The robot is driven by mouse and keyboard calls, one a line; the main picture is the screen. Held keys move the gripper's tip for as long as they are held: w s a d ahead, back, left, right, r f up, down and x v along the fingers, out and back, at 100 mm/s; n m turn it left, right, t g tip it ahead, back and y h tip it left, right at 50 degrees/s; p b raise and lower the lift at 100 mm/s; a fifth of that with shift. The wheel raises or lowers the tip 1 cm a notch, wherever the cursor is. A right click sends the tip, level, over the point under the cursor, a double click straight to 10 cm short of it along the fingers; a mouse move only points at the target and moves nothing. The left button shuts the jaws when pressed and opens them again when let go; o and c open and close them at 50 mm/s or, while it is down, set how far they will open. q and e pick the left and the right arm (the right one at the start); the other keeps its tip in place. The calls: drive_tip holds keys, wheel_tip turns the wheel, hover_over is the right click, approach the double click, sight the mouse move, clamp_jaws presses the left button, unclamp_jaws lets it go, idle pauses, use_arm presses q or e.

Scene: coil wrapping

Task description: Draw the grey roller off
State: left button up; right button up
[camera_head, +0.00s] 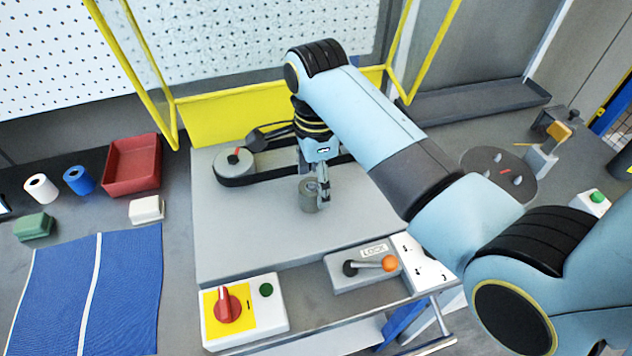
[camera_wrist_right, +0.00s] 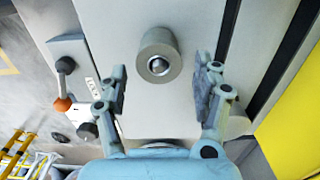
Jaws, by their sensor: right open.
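The grey roller (camera_head: 307,196) is a short cylinder standing out from the light grey machine panel. In the right wrist view the roller (camera_wrist_right: 159,48) shows end-on, with a shiny round tip at its centre. My right gripper (camera_head: 321,188) hangs over the panel beside the roller and partly overlaps it in the head view. In the wrist view my right gripper (camera_wrist_right: 162,88) is open and empty. Its fingers lie to either side and below the roller, apart from it. My left gripper is not in view.
A black belt (camera_head: 270,173) runs around a grey pulley (camera_head: 232,163) behind the roller. In front are a lever with an orange knob (camera_head: 389,263) and a red rotary switch (camera_head: 228,304). A red bin (camera_head: 131,163) and blue mat (camera_head: 133,285) lie left. The panel's front-left area is clear.

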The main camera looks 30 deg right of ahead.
wheel_tip(320, 180, down, 2)
drive_tip(key=shift+f, duration=0.35)
drive_tip(key=c, duration=1)
drive_tip(key=shift+c, duration=1.3)
drive_tip(key=o, duration=0.5)
drive_tip(key=c, duration=0.6)
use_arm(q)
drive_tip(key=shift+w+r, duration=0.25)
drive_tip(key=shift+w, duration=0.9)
use_arm(e)
drive_tip(key=shift+r, duration=4.2)
